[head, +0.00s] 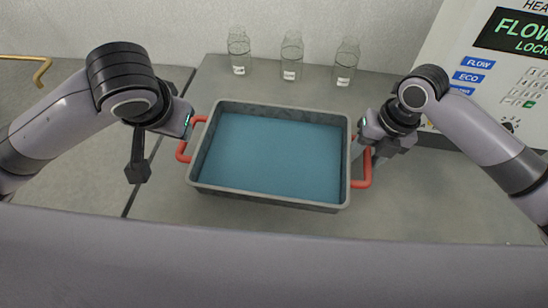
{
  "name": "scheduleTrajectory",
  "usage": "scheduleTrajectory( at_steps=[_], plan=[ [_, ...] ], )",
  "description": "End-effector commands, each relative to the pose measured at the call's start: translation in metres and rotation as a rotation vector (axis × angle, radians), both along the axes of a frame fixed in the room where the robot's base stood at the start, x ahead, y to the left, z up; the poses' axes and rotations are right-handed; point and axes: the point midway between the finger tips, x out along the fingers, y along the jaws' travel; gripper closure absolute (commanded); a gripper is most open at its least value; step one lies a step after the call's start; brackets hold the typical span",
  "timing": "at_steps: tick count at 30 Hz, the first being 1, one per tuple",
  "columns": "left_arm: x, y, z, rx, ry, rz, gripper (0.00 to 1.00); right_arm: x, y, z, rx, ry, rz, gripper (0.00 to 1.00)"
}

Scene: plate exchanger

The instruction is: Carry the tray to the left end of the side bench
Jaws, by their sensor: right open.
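The grey rectangular tray (270,199) has a blue inside surface, which may be liquid, and a red handle at each end. It appears level on the grey bench, close in front of me. My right gripper (372,152) is at the tray's right handle (362,183), with its jaws open around or beside the bar; I cannot tell which. My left gripper (138,172) is left of the left handle (182,152), apart from it in the picture. Its fingers are dark and partly hidden by the wrist, so its opening is unclear.
Several clear bottles (291,56) stand behind the tray by the wall. A control panel (500,70) with a green display is at the right. A dark seam separates this bench from a left grey surface (80,180), which has a brass-coloured bar (42,72) at its back.

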Motion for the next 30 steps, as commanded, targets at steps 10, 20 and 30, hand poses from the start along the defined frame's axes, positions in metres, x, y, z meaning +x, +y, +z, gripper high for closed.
scheduleTrajectory(
  at_steps=[10,20,30],
  plan=[
    [-0.001,0.000,0.001,0.001,0.002,0.002,0.53,0.001,-0.009,0.047,0.001,-0.006,0.000,0.53],
    [-0.001,0.000,0.000,0.001,0.002,0.002,0.53,-0.001,-0.020,0.106,0.000,-0.003,-0.002,0.53],
    [-0.001,0.000,0.000,0.001,0.002,0.002,0.53,-0.002,-0.022,0.118,0.000,0.000,0.000,0.53]
  ],
)
